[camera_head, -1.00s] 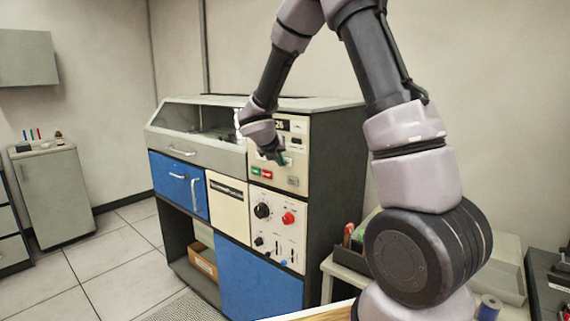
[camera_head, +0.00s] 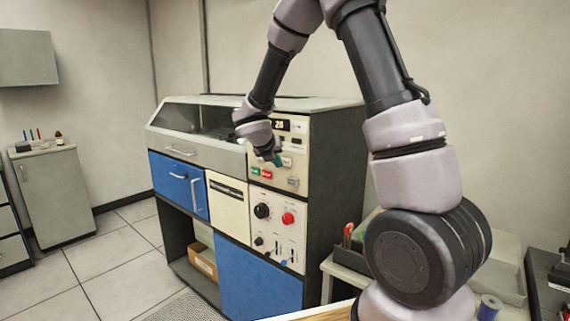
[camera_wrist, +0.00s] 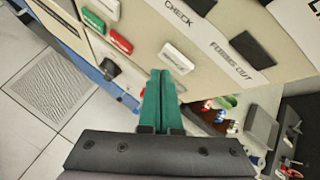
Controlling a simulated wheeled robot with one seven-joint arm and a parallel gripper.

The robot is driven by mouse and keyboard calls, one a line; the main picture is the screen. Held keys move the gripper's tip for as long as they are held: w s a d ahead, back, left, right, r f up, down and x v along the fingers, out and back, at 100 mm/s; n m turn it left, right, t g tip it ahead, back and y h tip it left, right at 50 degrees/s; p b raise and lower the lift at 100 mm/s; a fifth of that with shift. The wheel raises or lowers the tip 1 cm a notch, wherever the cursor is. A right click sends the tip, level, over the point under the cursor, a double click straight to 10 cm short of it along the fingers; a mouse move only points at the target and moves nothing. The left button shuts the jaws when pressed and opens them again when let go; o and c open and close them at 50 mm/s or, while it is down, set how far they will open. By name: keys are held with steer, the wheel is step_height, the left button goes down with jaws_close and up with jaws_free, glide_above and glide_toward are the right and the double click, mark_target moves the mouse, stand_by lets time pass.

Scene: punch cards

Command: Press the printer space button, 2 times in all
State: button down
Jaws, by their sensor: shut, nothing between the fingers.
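The printer (camera_head: 334,190) is a cabinet with a cream control panel (camera_head: 297,160) at its upper right. My gripper (camera_head: 277,160) is at the front of this panel, with its green fingers shut and empty. In the wrist view the fingertips (camera_wrist: 160,73) lie just below a white button (camera_wrist: 177,58) in the picture; I cannot tell whether they touch it. A green button (camera_wrist: 93,20) and a red button (camera_wrist: 121,40) are to its left. The labels "CHECK" and "FORMS OUT" read on the panel beyond. No label for the space button is readable.
Below the panel are a black knob (camera_head: 262,211) and a red knob (camera_head: 288,218). A side table with a tray (camera_head: 350,262) of small items stands right of the printer. Open tiled floor (camera_head: 110,250) lies to the left.

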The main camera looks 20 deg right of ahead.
steer(key=shift+s+a, duration=0.75)
steer(key=shift+a, duration=0.25)
steer(key=shift+s+a, duration=0.75)
steer(key=shift+a, duration=0.25)
stand_by(1.2)
steer(key=s+a, duration=0.2)
steer(key=a, duration=0.1)
steer(key=shift+s, duration=0.1)
stand_by(0.3)
steer(key=w+d, duration=0.5)
steer(key=d, duration=0.2)
stand_by(0.6)
steer(key=shift+w, duration=0.15)
stand_by(1.7)
steer(key=shift+w+d, duration=0.2)
steer(key=shift+d, duration=0.15)
